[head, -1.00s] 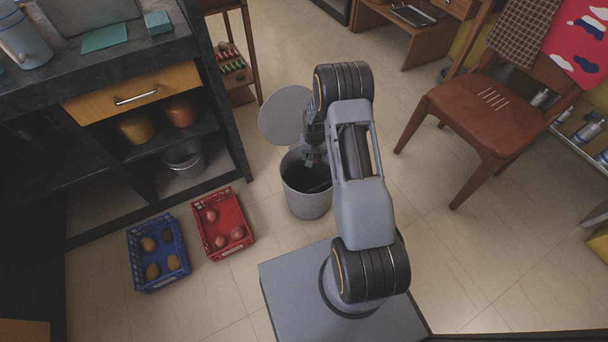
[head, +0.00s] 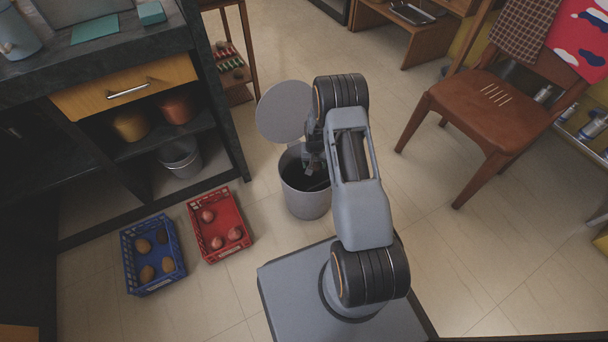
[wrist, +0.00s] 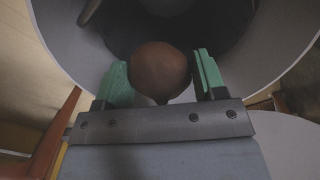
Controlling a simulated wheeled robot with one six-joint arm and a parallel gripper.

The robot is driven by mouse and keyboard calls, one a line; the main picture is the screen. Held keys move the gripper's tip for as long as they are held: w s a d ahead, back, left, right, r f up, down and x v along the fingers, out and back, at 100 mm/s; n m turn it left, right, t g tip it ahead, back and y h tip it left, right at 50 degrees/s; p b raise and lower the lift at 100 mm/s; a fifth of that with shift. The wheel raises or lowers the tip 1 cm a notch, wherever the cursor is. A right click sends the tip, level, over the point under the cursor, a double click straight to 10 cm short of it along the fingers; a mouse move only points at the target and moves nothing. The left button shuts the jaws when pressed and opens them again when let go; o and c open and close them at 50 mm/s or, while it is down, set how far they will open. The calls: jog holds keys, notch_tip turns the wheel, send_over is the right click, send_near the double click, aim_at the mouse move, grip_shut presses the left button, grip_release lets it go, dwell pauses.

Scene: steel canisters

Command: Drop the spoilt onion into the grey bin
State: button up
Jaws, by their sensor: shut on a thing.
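My gripper (wrist: 160,80) has green finger pads and is shut on a round brown onion (wrist: 160,70). In the wrist view the onion sits between the pads, with the dark inside of the grey bin (wrist: 75,45) beyond it. In the head view the grey bin (head: 304,204) stands on the floor with its round lid (head: 284,112) raised at the back. My gripper (head: 313,165) is over the bin's mouth there, partly hidden by my arm. I cannot make out the onion clearly in the head view.
A red crate (head: 217,253) with reddish onions and a blue crate (head: 152,286) with brown vegetables stand on the floor at left. A dark counter unit (head: 240,150) is beyond them. A wooden chair (head: 490,115) stands at right. Floor between bin and chair is clear.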

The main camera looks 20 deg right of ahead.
jog(key=o, duration=1)
jog(key=shift+o, duration=0.2)
jog(key=shift+r, duration=0.1)
notch_tip(320, 180, up, 14)
jog(key=p, duration=0.5)
